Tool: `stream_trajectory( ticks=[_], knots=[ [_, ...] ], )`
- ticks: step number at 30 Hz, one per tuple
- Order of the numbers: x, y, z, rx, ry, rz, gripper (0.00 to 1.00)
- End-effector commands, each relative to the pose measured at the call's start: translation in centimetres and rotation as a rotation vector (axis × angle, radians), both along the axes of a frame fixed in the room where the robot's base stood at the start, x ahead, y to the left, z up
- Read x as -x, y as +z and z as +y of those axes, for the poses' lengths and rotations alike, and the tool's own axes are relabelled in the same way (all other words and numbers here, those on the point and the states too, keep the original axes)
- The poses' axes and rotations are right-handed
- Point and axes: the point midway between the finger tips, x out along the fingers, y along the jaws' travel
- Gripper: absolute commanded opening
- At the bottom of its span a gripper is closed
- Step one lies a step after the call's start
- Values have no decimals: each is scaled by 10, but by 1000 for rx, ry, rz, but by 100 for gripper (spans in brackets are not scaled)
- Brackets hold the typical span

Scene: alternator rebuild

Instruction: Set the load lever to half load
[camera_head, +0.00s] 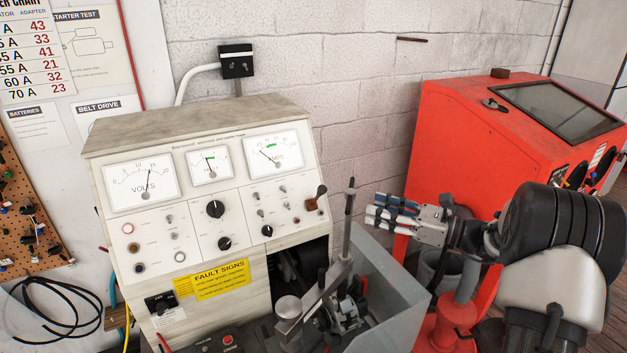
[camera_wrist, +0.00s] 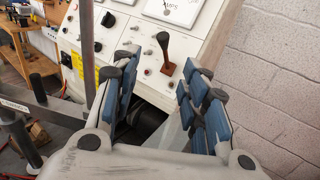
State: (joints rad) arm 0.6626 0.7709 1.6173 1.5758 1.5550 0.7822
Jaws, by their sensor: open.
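The load lever (camera_head: 321,191) stands at the right edge of the test bench's sloping panel, with a black knob on a brown base. In the head view it leans up and slightly right; no scale beside it is legible. The wrist view shows the lever (camera_wrist: 176,50) ahead, between the lines of my two fingers and beyond their tips. My gripper (camera_head: 374,214) is to the right of the panel, pointing left toward it. In the wrist view my gripper (camera_wrist: 160,72) has its blue-padded fingers wide apart, with nothing between them. It does not touch the lever.
The bench panel (camera_head: 190,258) carries meters, knobs and small switches. An upright rod (camera_head: 348,215) on the clamp fixture stands between panel and gripper in the head view. A grey bin (camera_head: 385,275) lies below, and a red cabinet (camera_head: 465,135) stands behind at right.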

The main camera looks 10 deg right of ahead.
Motion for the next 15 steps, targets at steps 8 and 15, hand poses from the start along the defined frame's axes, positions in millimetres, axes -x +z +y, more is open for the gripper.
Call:
stream_trajectory(
  ticks=[8, 15],
  knots=[
    [-20, -1, 19, -14, -7, 0, 41],
    [-53, -2, 61, -11, -5, -1, 41]
  ],
)
